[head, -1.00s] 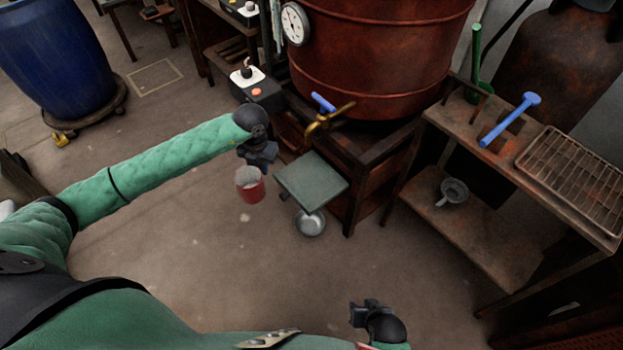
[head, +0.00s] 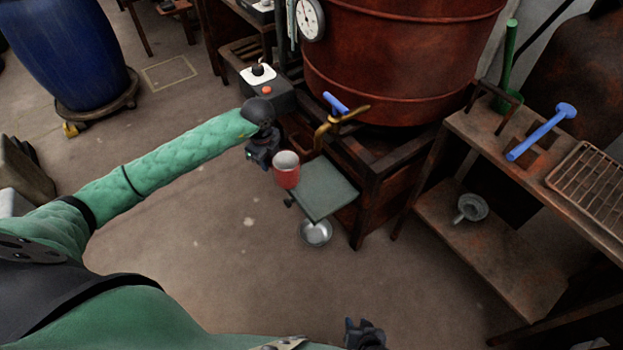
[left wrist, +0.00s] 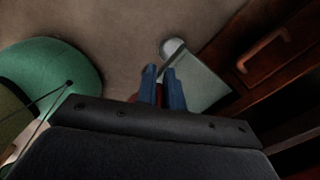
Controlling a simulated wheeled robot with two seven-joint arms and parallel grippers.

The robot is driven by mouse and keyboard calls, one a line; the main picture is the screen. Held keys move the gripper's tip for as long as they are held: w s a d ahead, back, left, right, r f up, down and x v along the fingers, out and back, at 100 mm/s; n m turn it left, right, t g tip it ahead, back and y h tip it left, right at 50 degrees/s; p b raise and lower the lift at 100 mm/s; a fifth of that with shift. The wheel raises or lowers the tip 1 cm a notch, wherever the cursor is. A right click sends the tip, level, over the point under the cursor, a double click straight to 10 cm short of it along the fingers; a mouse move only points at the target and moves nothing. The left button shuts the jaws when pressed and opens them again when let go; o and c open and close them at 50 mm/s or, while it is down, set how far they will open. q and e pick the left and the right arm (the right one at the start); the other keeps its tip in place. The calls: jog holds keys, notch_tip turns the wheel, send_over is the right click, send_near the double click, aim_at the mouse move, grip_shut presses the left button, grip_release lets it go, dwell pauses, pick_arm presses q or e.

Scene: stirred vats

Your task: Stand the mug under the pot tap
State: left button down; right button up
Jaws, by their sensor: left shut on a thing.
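The red mug (head: 286,171) with a pale inside is upright at the left edge of the grey-green shelf (head: 326,190). I cannot tell whether it touches the shelf. My left gripper (head: 274,166) is shut on the mug from its left side. In the left wrist view my blue fingers (left wrist: 164,90) are close together, with a bit of red mug (left wrist: 158,92) between them and the rest hidden. The brass pot tap (head: 335,123) with a blue lever juts from the copper pot (head: 395,60), above and right of the mug. My right gripper (head: 364,330) is low at the bottom edge, its fingers unclear.
A metal bowl (head: 316,232) sits below the shelf. A control box (head: 265,93) with an orange button stands behind my left gripper. A side bench (head: 490,130) at right holds a blue-handled tool (head: 541,132) and a wire rack (head: 590,185). The floor at front is clear.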

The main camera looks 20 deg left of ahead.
pick_arm(q)
jog(key=w+d+f, duration=0.4)
jog(key=w, duration=0.1)
jog(key=w+d+f, duration=0.2)
jog(key=w+d, duration=0.1)
jog(key=shift+f, duration=0.15)
jog(key=shift+d+f, duration=0.15)
jog(key=shift+f, duration=0.2)
jog(key=shift+f+b, duration=0.35)
jog(key=shift+f, duration=1.45)
jog(key=shift+f, duration=0.1)
jog(key=c, duration=1.5)
grip_release()
notch_tip(320, 180, up, 12)
jog(key=shift+r+p, duration=0.15)
jog(key=shift+p, duration=0.2)
